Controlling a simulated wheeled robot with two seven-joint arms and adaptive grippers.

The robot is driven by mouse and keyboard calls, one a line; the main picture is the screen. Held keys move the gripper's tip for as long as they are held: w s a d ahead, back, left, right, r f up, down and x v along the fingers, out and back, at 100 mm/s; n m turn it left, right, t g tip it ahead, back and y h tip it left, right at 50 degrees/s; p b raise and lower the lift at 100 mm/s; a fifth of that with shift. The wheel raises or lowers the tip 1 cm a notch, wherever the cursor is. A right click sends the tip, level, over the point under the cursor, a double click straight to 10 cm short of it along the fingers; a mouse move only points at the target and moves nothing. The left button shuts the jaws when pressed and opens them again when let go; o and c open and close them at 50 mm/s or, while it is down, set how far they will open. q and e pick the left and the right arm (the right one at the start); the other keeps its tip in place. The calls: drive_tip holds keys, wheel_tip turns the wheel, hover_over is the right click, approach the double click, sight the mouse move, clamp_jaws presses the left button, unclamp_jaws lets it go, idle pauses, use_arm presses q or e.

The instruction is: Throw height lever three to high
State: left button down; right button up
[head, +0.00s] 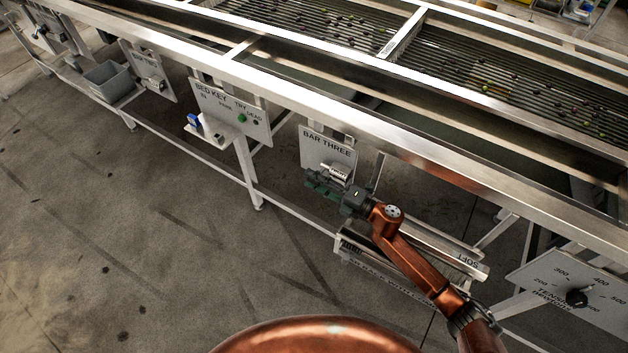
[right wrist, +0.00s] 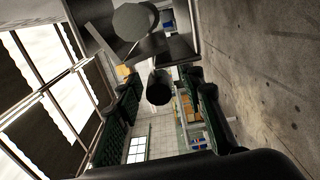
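The white plate marked BAR THREE (head: 328,148) hangs under the sizer's front rail in the head view. A metal fitting (head: 337,172) shows at its lower edge, partly covered by my right gripper (head: 320,184). In the right wrist view a dark round knob (right wrist: 160,87), apparently the end of height lever three, lies between my two green-padded fingers. The fingers stand apart, with a gap on each side of the knob; I see no contact. The lever's position and any high mark cannot be made out. My left gripper is not in view.
The BED KEY plate (head: 230,112) with a blue item (head: 194,120) is to the left. Another bar plate (head: 149,72) and a grey bin (head: 108,80) are farther left. A tension dial (head: 577,298) is at right. A metal tray (head: 410,255) sits below my right arm. The floor at left is clear.

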drive_tip(key=v, duration=1.2)
drive_tip(key=shift+c, duration=0.2)
